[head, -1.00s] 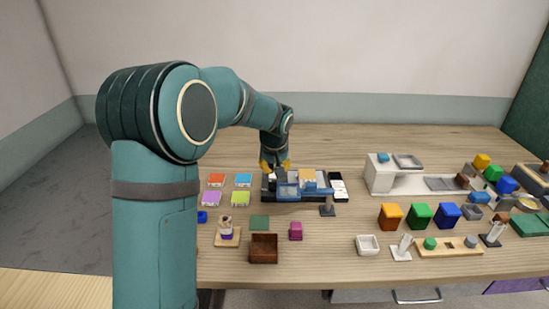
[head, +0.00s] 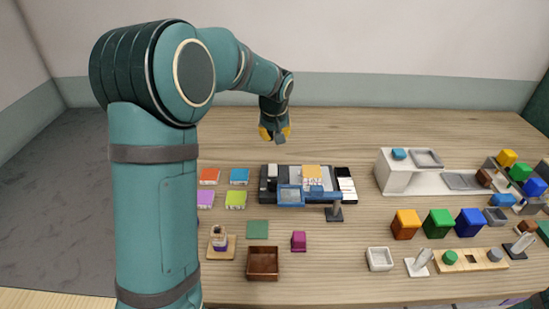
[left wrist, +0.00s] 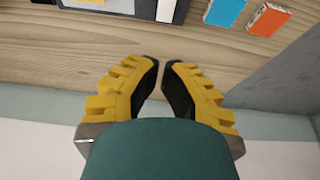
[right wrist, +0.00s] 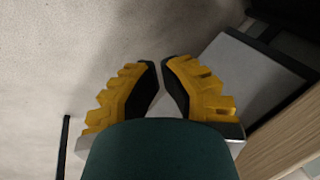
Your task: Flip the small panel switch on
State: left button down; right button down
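A dark panel unit (head: 325,196) sits mid-table, with a white block (head: 272,171) at its back left, an orange-topped part (head: 311,173) and a tilted blue-framed piece (head: 291,196) at its front. Which part is the small switch, and its position, is too small to tell. My left gripper (head: 275,136) is above and behind the panel's left end, apart from it and empty. In the left wrist view, its yellow fingers (left wrist: 162,66) have their tips together. My right gripper (right wrist: 161,66) is also shut and empty, away from the panel.
Coloured tiles (head: 239,176) lie left of the panel. A brown box (head: 263,263) and a magenta block (head: 299,241) are in front. A white sink unit (head: 394,178) is to the right. The table behind is clear.

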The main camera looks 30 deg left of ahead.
aim_at(274, 165)
pick_arm(q)
jog(key=shift+s, duration=0.1)
jog(key=b+x, duration=0.2)
jog(key=x, duration=1)
jog(key=shift+s+d+f+b, duration=0.1)
jog(key=shift+d+f+b, duration=0.05)
jog(key=shift+b, duration=0.2)
jog(key=shift+f, duration=0.85)
